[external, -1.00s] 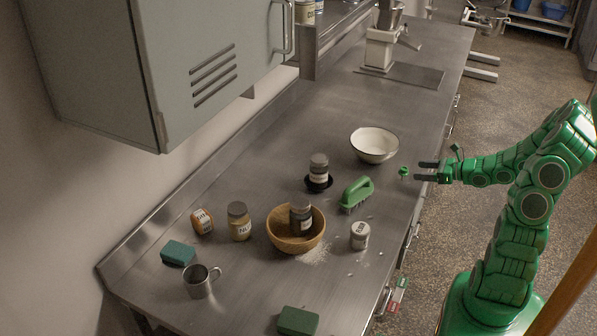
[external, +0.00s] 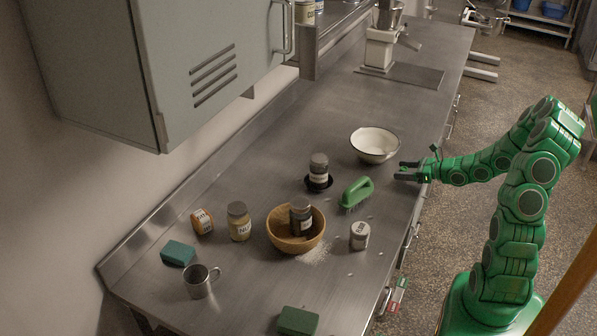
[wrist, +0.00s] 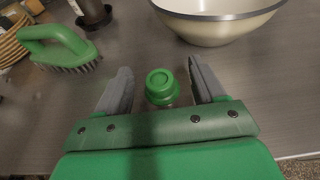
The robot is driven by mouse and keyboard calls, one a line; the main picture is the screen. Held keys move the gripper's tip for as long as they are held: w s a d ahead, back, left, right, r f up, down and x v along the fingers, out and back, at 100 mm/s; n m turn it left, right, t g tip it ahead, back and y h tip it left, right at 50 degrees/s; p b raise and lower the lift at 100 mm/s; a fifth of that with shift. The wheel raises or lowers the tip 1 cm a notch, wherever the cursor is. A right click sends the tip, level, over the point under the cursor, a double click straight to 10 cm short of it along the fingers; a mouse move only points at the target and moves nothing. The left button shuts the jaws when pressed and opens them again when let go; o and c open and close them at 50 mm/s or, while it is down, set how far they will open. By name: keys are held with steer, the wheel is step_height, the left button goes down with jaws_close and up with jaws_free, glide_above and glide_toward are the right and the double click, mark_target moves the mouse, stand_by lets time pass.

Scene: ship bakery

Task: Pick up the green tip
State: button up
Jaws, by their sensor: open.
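The green tip (wrist: 161,84) stands on the metal counter in the wrist view, its round top facing me. My gripper (wrist: 162,85) is open, with one grey finger on each side of the tip and a gap on both sides. Its lower part is hidden behind my gripper's green body. In the external view my gripper (external: 402,171) is low over the counter's right edge, and the tip is mostly hidden between its dark fingers.
A white bowl (external: 374,143) stands just beyond my gripper. A green brush (external: 356,194) lies to its left, with a dark jar (external: 318,168) in a black dish behind. A small white-lidded jar (external: 359,235), a wooden bowl (external: 284,238) and sponges are nearer the camera.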

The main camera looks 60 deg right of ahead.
mark_target(404, 168)
steer(key=c, duration=1)
steer(key=shift+r, duration=0.1)
steer(key=shift+c, duration=0.2)
steer(key=shift+r, duration=4.9)
